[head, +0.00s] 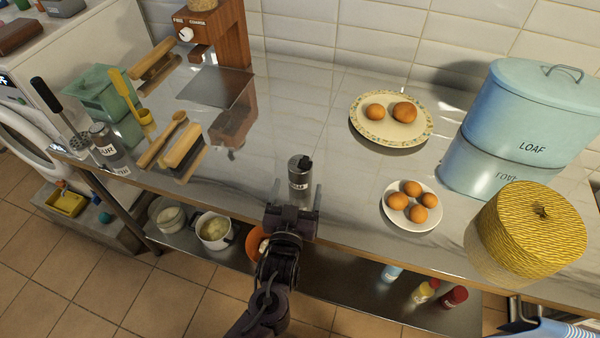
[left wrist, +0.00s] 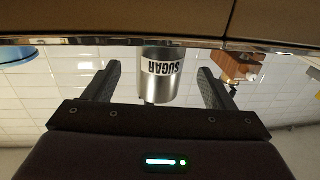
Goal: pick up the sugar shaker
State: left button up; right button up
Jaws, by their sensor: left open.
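The sugar shaker (head: 299,173) is a small metal cylinder with a dark top and a white label, upright near the front edge of the counter. My left gripper (head: 297,190) is open in front of it, its fingers pointing at the shaker. In the left wrist view the shaker (left wrist: 159,82) appears upside down, its label reading SUGAR, between the open fingers (left wrist: 160,75) with a gap on each side. How far it sits in between the fingers is hard to tell. My right gripper is not in view.
A similar shaker (head: 103,143), its label ending in "UR", stands at the left. The counter around the sugar shaker is clear.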

aim_at(298, 185)
pick_arm(q)
jog(key=w, duration=0.3)
jog(key=shift+d, duration=0.25)
jog(key=shift+w, duration=0.15)
jog(key=c, duration=1.1)
jog(key=shift+c, duration=0.2)
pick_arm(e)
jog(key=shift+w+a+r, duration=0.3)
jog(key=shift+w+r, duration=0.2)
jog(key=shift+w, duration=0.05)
pick_arm(q)
jog(key=shift+r, duration=0.1)
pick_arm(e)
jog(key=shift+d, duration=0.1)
